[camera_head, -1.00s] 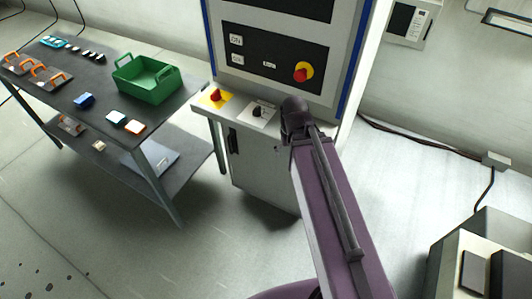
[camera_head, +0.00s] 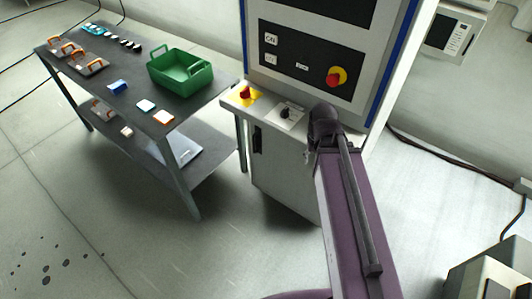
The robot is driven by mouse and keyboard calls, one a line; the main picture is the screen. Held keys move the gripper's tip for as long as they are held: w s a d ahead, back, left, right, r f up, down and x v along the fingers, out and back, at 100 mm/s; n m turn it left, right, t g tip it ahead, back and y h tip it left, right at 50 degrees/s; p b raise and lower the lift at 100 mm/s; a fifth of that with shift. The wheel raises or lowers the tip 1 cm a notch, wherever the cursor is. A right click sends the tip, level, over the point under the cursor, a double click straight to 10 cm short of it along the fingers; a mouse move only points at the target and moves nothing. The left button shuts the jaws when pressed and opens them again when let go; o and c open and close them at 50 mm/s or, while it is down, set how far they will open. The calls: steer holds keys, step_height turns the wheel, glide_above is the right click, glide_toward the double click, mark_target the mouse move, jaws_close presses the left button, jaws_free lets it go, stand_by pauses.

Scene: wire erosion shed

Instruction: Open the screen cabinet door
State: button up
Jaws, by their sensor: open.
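The screen cabinet (camera_head: 285,185) is pale grey with blue edge strips and stands right of centre. Its lower front has a door with a dark upright handle (camera_head: 257,140) near the left edge. The door looks shut. My purple arm reaches up from the bottom, and its dark joint covers the right part of the cabinet front. My gripper is not visible, so its distance from the handle cannot be told.
The cabinet's ledge carries a red knob on yellow (camera_head: 245,92) and a black switch (camera_head: 286,114). A dark two-level table (camera_head: 140,90) with a green crate (camera_head: 181,85) stands close on the left. A grey machine (camera_head: 497,272) stands at lower right. Floor before the cabinet is clear.

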steer(key=w+f+n+t+h+b, duration=0.1)
steer(key=w+f+n+b, duration=0.15)
steer(key=f+b, duration=1.55)
steer(key=w+f+n+h+b, duration=0.1)
steer(key=w+f+b, duration=0.2)
steer(key=f+b, duration=1.45)
steer(key=w+f+n+t+h+b, duration=0.1)
steer(key=w+f+b, duration=0.2)
steer(key=f+b, duration=1.5)
steer(key=w+a+r+n+t+h+b, duration=0.4)
steer(key=w+a+n, duration=0.4)
steer(key=w+n, duration=0.4)
steer(key=w+a+r+n+t, duration=0.3)
steer(key=a+n, duration=0.1)
steer(key=a, duration=0.2)
steer(key=w+a+r+n+t+p, duration=0.1)
steer(key=w+a+r+n+t, duration=0.1)
steer(key=a+r+n+t, duration=0.1)
steer(key=w+a+r+n+t+h, duration=0.1)
steer(key=w+a+r+n+t, duration=0.2)
steer(key=a+n, duration=0.4)
step_height(320, 180, up, 2)
steer(key=a+t, duration=0.1)
steer(key=a, duration=0.1)
steer(key=shift+w+a+r, duration=0.15)
steer(key=shift+w+a, duration=0.2)
steer(key=shift+a, duration=0.05)
